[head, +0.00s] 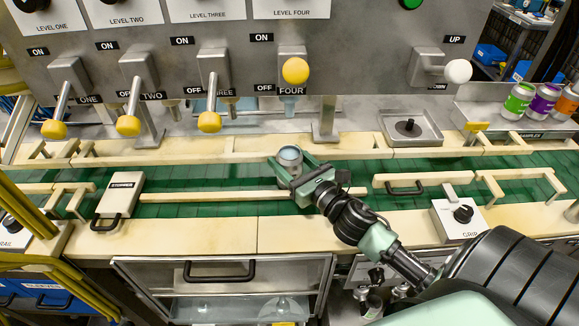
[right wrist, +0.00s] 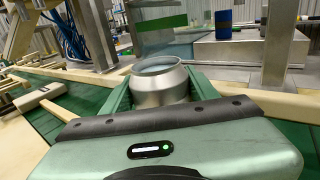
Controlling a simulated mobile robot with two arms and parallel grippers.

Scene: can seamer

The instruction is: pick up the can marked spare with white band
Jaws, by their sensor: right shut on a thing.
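A silver can (head: 290,155) with an open round top stands upright under the lever marked FOUR, over the green conveyor belt. My right gripper (head: 291,166) is shut on it, one finger on each side. In the right wrist view the same can (right wrist: 160,82) sits between the green fingers (right wrist: 160,97), with its shoulder and open rim showing. Its lower part is hidden, and no white band or spare marking can be made out on it. My left gripper is not in view.
The green belt (head: 220,183) runs between pale guide rails. A STOPPER block (head: 118,200) is at left and a GRIP box (head: 461,215) at right. Yellow-knobbed levers (head: 208,122) hang behind. A green can (head: 517,101), a purple can (head: 544,100) and an orange can (head: 567,104) stand far right.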

